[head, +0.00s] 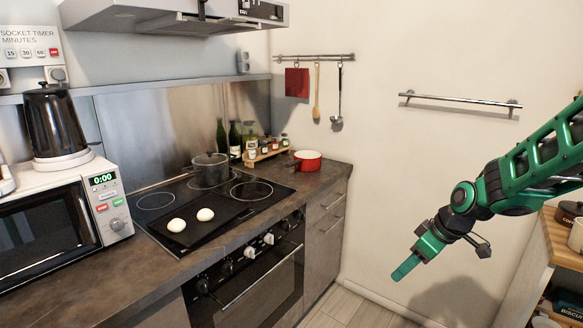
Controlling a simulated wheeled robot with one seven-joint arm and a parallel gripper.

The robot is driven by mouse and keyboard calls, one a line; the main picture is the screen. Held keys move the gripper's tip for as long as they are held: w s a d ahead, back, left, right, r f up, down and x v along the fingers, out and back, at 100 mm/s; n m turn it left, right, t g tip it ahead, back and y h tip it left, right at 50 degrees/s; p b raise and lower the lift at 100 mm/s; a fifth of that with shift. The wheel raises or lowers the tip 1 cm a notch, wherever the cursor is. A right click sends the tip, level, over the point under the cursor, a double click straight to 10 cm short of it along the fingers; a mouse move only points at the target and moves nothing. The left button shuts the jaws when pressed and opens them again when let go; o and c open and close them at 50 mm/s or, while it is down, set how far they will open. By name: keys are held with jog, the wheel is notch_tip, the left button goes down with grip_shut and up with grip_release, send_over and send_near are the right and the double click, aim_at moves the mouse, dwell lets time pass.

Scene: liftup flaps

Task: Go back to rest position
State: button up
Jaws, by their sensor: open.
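My gripper (407,266) is at the lower right, at the end of my green arm. It hangs in the air over the floor, in front of the bare wall and right of the counter. Its green finger points down and left. It is open and nothing shows in it. It touches nothing that I can see.
The counter (325,181) carries a hob with a dark pot (210,171), two white round items, and a red pan (307,161). A microwave (62,225) with a kettle (55,122) stands left. A wooden shelf (561,243) is at right, under my arm. Floor between is clear.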

jog(key=s+d+r+m+g+h, duration=0.1)
jog(key=s+m, duration=0.4)
jog(key=s, duration=0.5)
jog(key=s+d+r+m+g+h, duration=0.1)
jog(key=s+d+r+m, duration=0.2)
jog(key=s+d, duration=0.3)
jog(key=s+d+r+m+g, duration=0.1)
jog(key=s+d+m, duration=0.3)
jog(key=s, duration=1.1)
jog(key=r+m, duration=0.1)
jog(key=m, duration=0.1)
jog(key=shift+m+g+h, duration=0.3)
jog(key=shift+g+h, duration=0.1)
jog(key=shift+r, duration=0.1)
jog(key=shift+w+f, duration=0.25)
jog(key=shift+w, duration=0.35)
